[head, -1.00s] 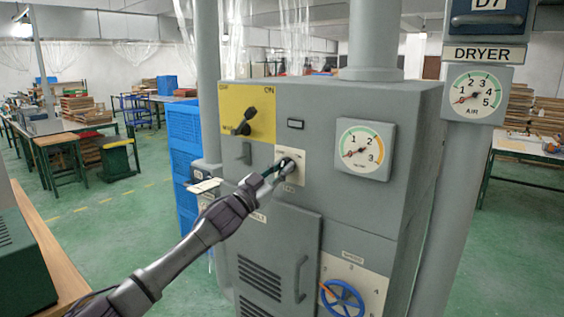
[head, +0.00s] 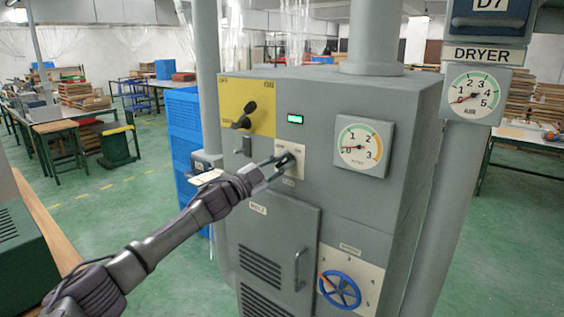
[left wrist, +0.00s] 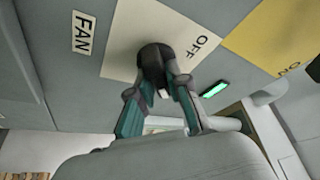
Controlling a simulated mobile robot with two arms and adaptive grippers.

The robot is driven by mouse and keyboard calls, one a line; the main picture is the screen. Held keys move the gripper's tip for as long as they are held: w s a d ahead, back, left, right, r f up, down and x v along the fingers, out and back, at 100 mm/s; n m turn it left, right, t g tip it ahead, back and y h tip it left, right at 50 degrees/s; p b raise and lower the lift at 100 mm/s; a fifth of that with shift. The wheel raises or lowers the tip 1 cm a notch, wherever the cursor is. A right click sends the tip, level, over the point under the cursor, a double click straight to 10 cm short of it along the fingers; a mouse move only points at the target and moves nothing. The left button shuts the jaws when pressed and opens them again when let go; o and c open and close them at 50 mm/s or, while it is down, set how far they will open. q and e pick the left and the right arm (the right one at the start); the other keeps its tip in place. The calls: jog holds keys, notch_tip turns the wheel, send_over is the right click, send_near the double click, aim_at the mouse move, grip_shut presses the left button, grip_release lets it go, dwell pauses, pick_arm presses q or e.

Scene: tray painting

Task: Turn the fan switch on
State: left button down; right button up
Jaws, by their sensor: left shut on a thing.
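The fan switch is a dark round knob (left wrist: 153,56) on a cream plate (head: 297,149) on the front of the grey cabinet. In the left wrist view the plate (left wrist: 125,48) reads OFF near the knob, and a FAN label (left wrist: 83,33) is beside it. My left gripper (head: 284,163) is at the switch with its fingers closed around the knob; it also shows in the left wrist view (left wrist: 160,88). The fingers partly cover the knob, so its exact setting is hard to read. My right gripper is not in view.
A small indicator (head: 295,119) above the switch glows green. A yellow panel (head: 262,93) with a black lever (head: 243,117) is at upper left. A round gauge (head: 359,146) is to the right, and a blue handwheel (head: 340,290) is below. A door handle (head: 299,270) sticks out below.

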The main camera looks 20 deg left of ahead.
pick_arm(q)
jog(key=c, duration=1.1)
grip_release()
jog(key=v, duration=1.2)
